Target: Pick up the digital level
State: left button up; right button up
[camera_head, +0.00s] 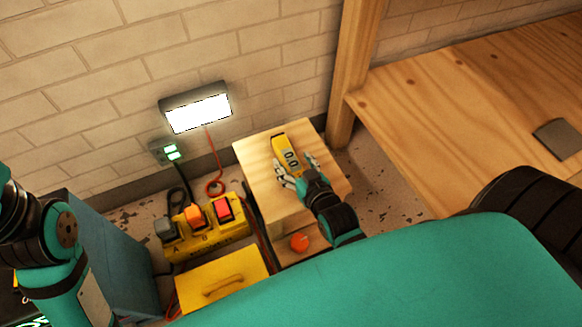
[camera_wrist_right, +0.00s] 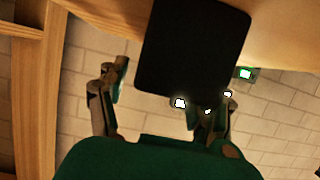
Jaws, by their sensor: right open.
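The digital level (camera_head: 283,144) is a yellow device with a display reading 0.0. It lies on the top of a small wooden cabinet (camera_head: 258,161) in the head view. My right gripper (camera_head: 299,171) is open at the level's near end, with fingers to either side of that end. I cannot tell whether they touch it. In the right wrist view the open fingers of my right gripper (camera_wrist_right: 160,98) show with a large dark rectangle (camera_wrist_right: 195,45) ahead. I cannot tell for sure what that is. My left arm enters at the left; its gripper is out of view.
A lit wall lamp (camera_head: 197,108) and a green-lit socket (camera_head: 171,152) are on the brick wall. A yellow control box (camera_head: 207,240) with coloured blocks and a yellow lidded box (camera_head: 222,280) stand left of the cabinet. A wooden workbench (camera_head: 450,90) with a post is at right.

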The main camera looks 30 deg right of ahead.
jog(key=shift+b+x, duration=0.4)
jog(key=shift+x, duration=0.8)
grip_shut()
jog(key=shift+r, duration=0.1)
